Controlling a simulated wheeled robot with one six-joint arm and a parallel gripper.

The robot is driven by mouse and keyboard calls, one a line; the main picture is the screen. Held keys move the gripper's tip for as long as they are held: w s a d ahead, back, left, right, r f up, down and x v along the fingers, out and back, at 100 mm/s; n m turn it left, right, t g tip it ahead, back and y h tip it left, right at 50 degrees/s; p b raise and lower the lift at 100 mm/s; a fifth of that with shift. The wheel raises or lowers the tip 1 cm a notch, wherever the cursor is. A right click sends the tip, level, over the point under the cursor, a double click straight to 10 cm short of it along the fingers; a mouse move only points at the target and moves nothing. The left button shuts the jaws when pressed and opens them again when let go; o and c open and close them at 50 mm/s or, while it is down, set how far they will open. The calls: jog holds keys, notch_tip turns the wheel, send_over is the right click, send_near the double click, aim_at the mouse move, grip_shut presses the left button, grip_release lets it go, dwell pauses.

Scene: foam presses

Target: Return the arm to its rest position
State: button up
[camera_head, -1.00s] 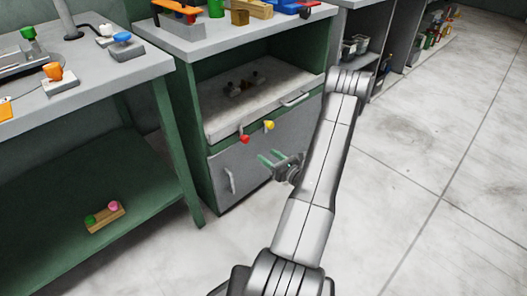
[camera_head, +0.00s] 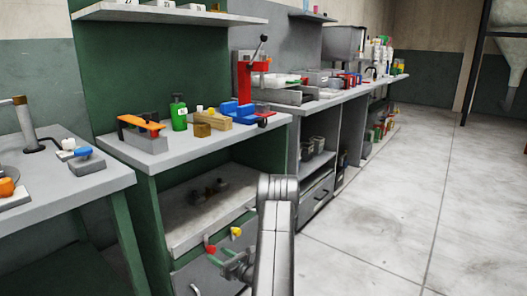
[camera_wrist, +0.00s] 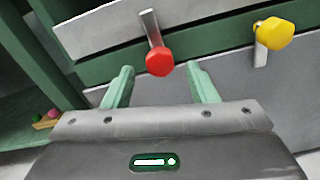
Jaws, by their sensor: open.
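My arm (camera_head: 273,235) reaches forward to the front of the green and grey cabinet (camera_head: 146,225). My gripper (camera_head: 226,262) has green fingers and is open and empty. It also shows in the wrist view (camera_wrist: 162,84), its two fingers spread apart. A red knob (camera_wrist: 159,62) on a metal stem appears between and just beyond the fingertips, with no finger closed on it. A yellow knob (camera_wrist: 275,33) is to the right. In the head view the red knob (camera_head: 210,249) and yellow knob (camera_head: 236,232) sit just above the gripper. My arm hides part of the cabinet front.
The workbench (camera_head: 205,148) above the cabinet holds a green bottle (camera_head: 179,113), an orange-topped clamp (camera_head: 141,125) and blue parts (camera_head: 238,113). A red press (camera_head: 253,78) stands farther back. Another table (camera_head: 60,190) is at left. The floor (camera_head: 390,210) at right is clear.

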aim_at(214, 251)
jog(key=x, duration=0.4)
jog(key=shift+w+a+b, duration=0.2)
jog(key=shift+b, duration=0.15)
jog(key=shift+s+d, duration=0.1)
jog(key=shift+d, duration=0.05)
